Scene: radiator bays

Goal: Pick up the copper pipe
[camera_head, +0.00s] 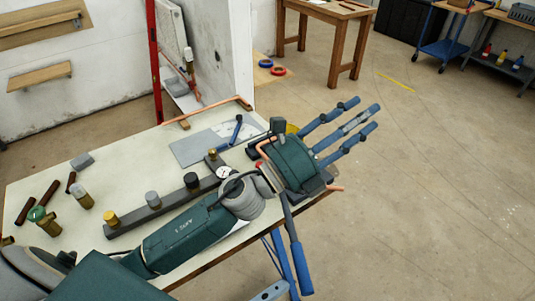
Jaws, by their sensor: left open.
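A copper pipe with bent ends (212,109) lies along the far edge of the workbench. More copper-coloured tube (264,148) shows beside my left gripper's palm, and a copper-coloured end (335,188) shows on its other side. The hand hides what lies between, so I cannot tell whether they are one piece. My left gripper (368,113) is open. Its blue fingers point up and right, past the bench's right edge over the floor, with nothing visible between them. The palm is above the bench's right end. My right gripper is not in view.
The workbench (140,160) holds a grey manifold bar (150,211), brass fittings (84,197), dark brown tubes (46,194) and a grey sheet (192,148). A wall end stands behind; open floor lies right.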

